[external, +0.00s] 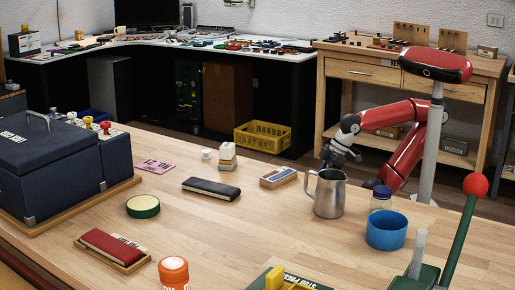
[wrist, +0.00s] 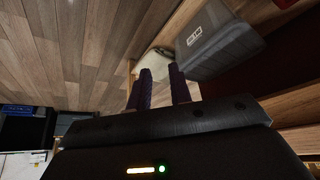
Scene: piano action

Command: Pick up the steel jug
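The steel jug (external: 329,194) stands upright on the wooden workbench (external: 230,255) in the external view, its handle on the left side. My gripper (external: 327,153) is beyond the jug, past the bench's far edge, higher in the picture and apart from it. In the wrist view my gripper's two dark fingers (wrist: 159,82) stand apart with nothing between them. The jug does not show in the wrist view.
A blue bowl (external: 386,231) and a lidded jar (external: 381,199) stand just right of the jug. A boxed block (external: 278,178) lies to its left. A red-knobbed lever (external: 467,215) rises at the right. The wrist view shows floor (wrist: 75,45) and a grey bin (wrist: 218,45).

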